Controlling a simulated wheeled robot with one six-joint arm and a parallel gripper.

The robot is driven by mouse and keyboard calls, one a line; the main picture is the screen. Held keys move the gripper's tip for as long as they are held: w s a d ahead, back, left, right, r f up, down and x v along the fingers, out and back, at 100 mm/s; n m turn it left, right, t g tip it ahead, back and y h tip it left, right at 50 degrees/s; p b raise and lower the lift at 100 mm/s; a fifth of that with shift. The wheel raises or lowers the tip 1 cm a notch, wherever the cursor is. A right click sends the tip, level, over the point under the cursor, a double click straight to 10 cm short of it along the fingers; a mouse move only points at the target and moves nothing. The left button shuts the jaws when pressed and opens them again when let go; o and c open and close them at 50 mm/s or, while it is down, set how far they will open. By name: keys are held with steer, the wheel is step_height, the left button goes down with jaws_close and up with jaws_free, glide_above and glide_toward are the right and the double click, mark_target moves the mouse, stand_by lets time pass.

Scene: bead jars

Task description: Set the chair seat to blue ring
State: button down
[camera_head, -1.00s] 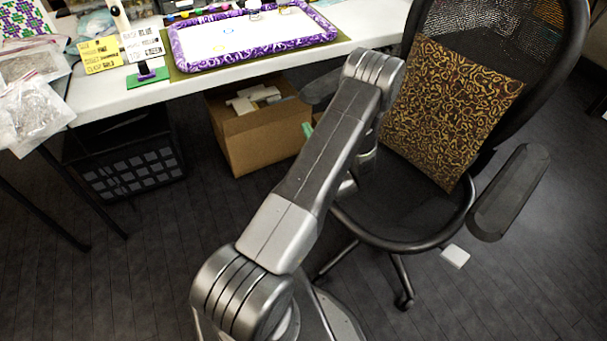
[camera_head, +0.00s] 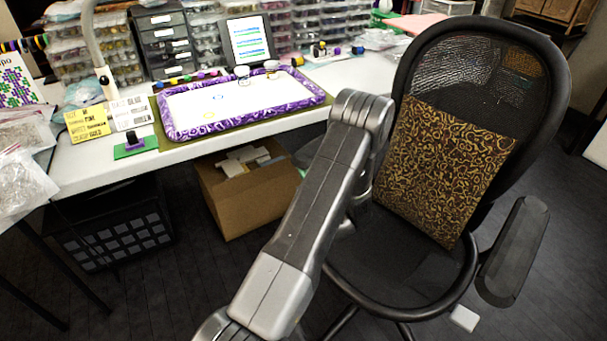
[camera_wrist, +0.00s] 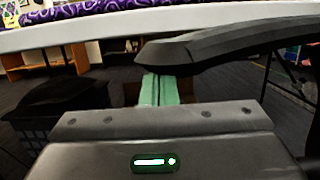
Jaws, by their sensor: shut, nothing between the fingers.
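The black office chair stands at the right in the head view, its dark seat (camera_head: 398,262) partly covered by a patterned brown-and-yellow cushion (camera_head: 445,172) leaning on the mesh back (camera_head: 480,75). A small white paddle (camera_head: 464,319) sticks out below the seat's right side. The column under the seat is hidden, and I see no blue ring on the chair. My gripper (camera_wrist: 159,90) shows teal fingers closed together and empty in the wrist view. A dark armrest-like shape (camera_wrist: 215,48) lies just above and right of them. In the head view my arm hides most of the gripper.
A white desk (camera_head: 80,170) holds a purple-rimmed tray (camera_head: 245,122), note cards (camera_head: 87,123) and drawer units. Below it are a cardboard box (camera_head: 235,205) and a black crate (camera_head: 115,235). The right armrest (camera_head: 513,250) juts outward. Dark floor is open at the right.

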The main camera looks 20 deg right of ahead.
steer(key=shift+r, duration=0.4)
steer(key=shift+f, duration=0.1)
steer(key=s+f+b, duration=0.3)
steer(key=s+f, duration=0.3)
steer(key=s, duration=0.3)
steer(key=shift+s+d+f, duration=0.15)
steer(key=shift+s+d, duration=0.2)
steer(key=shift+d, duration=0.05)
steer(key=shift+w, duration=0.1)
